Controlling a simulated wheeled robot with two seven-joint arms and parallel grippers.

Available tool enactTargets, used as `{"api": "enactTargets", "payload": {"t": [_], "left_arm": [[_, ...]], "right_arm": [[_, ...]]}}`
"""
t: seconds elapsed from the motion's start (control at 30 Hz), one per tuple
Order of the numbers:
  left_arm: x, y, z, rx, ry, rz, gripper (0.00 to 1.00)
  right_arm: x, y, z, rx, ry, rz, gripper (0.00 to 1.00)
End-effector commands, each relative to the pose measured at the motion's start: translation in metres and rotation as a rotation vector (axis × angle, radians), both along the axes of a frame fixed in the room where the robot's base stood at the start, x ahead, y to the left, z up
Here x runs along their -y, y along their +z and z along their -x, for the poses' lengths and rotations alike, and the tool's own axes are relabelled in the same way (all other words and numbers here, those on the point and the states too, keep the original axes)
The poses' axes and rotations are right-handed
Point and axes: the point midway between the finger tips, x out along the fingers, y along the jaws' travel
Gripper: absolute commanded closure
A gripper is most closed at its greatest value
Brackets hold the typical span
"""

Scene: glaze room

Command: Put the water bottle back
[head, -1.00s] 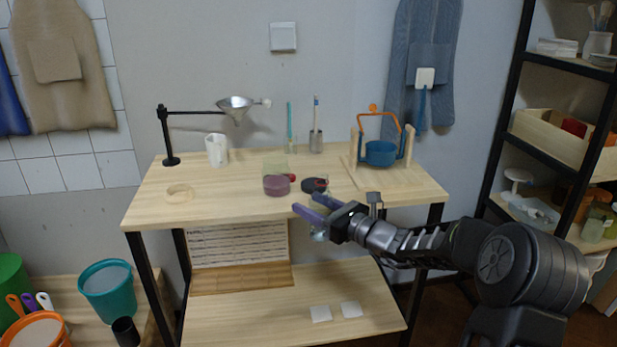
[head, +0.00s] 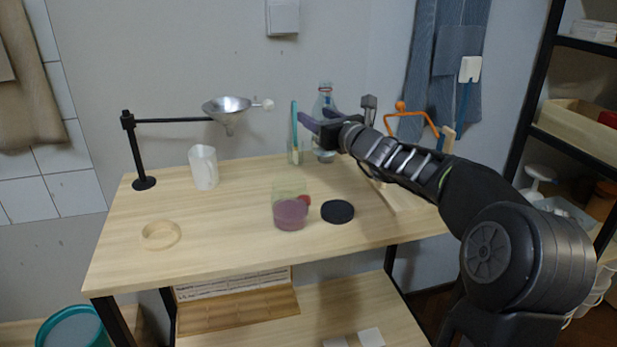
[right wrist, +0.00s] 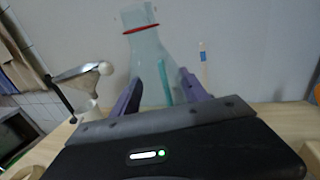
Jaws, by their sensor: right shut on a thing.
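The water bottle (head: 325,100) is clear with a red ring at its neck, and stands upright near the back of the table, right of the teal stick. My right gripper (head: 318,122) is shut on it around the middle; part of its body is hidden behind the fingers. I cannot tell whether its base touches the tabletop. In the right wrist view the bottle (right wrist: 146,55) is between the two purple fingers (right wrist: 152,95). My left gripper is out of view.
A jar with purple contents (head: 290,214), a black disc (head: 338,211) and a wooden ring (head: 160,235) lie on the table (head: 235,255). A white jug (head: 203,168) and a funnel on a stand (head: 227,106) are at the left. An orange-handled holder (head: 410,115) is at the right.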

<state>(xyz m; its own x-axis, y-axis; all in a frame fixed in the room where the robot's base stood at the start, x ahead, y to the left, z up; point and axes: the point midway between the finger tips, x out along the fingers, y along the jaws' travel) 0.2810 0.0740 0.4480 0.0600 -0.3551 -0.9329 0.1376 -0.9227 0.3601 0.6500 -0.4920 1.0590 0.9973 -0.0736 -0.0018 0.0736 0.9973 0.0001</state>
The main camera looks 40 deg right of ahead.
Motion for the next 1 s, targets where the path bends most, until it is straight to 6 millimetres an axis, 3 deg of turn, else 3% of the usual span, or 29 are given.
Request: {"api": "enactTargets", "payload": {"t": [0.37, 0.73, 1.0], "left_arm": [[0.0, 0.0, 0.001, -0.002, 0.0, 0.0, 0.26], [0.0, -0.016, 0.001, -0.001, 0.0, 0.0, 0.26], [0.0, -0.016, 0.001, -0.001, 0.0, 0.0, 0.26]], "right_arm": [[0.0, 0.0, 0.0, 0.001, 0.0, 0.0, 0.98], [0.0, -0.046, 0.0, -0.001, 0.0, -0.001, 0.98], [0.0, -0.05, 0.0, 0.002, 0.001, 0.001, 0.98]]}}
